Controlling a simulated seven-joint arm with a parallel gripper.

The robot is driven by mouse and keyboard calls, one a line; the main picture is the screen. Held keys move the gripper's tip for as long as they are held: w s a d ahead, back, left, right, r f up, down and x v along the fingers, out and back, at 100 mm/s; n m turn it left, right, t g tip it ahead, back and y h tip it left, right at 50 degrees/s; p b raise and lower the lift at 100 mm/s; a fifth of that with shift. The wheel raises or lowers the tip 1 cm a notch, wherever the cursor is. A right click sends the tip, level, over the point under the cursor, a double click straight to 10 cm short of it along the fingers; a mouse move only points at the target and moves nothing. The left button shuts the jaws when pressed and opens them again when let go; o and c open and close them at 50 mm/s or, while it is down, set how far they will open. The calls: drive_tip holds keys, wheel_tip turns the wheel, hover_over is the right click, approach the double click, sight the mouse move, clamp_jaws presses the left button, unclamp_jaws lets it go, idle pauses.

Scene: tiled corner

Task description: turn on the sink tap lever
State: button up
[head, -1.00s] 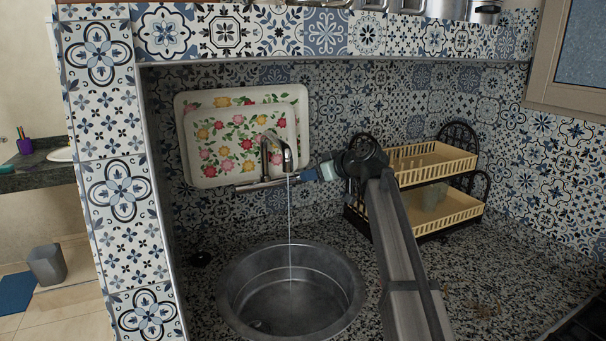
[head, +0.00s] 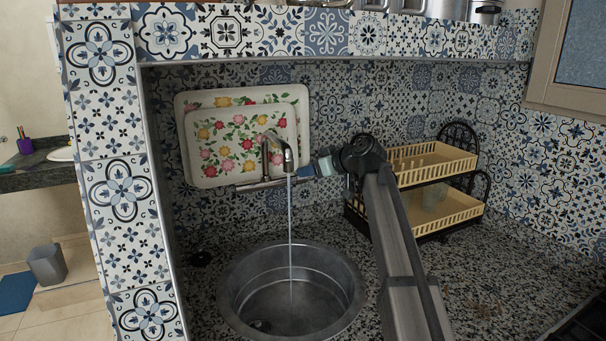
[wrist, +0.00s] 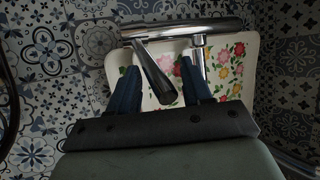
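The chrome sink tap (head: 278,150) stands in front of the floral trays, and a stream of water (head: 290,235) runs from its spout into the round steel sink (head: 235,290). My gripper (head: 312,170) reaches in from the right, beside the spout. In the wrist view, its two blue fingers (wrist: 160,78) are apart, and the chrome tap lever (wrist: 155,72) lies slanted between them, nearer the left finger. I cannot tell whether a finger touches the lever. In the head view the lever is not clearly visible beside my gripper.
Two floral trays (head: 205,177) lean against the tiled wall behind the tap. A two-tier dish rack (head: 440,215) stands to the right, near my arm. A tiled pillar (head: 118,190) borders the left. The speckled counter (head: 470,285) is mostly clear at the front right.

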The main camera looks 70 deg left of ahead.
drive_tip(key=shift+d, duration=0.1)
drive_tip(key=v, duration=0.8)
idle(0.6)
